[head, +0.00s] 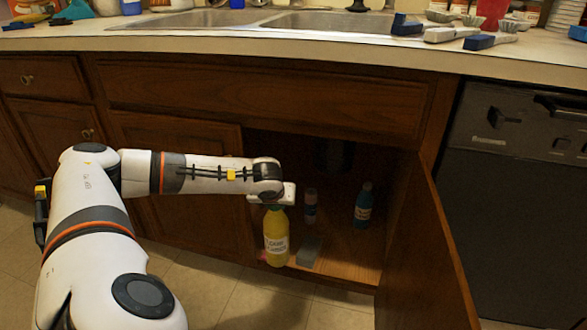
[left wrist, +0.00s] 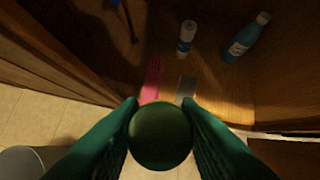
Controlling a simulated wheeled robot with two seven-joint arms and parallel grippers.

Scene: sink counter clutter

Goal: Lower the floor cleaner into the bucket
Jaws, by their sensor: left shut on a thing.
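The floor cleaner (head: 276,238) is a yellow bottle with a white label, upright at the front of the open under-sink cabinet. My left gripper (head: 275,206) is shut on its top from above. In the left wrist view, the bottle's round dark green cap (left wrist: 160,137) sits between the green fingers of my left gripper (left wrist: 161,120). A grey rounded rim, seemingly the bucket (left wrist: 22,162), shows at the lower left of the left wrist view on the tiled floor. I cannot make out a bucket in the head view. My right gripper is not in view.
Inside the cabinet stand a blue bottle (head: 363,206) and a pale bottle (head: 310,207). A grey block (head: 309,251) lies near the front edge, and a pink item (left wrist: 152,78) lies near it. The open door (head: 425,250) bounds the right side.

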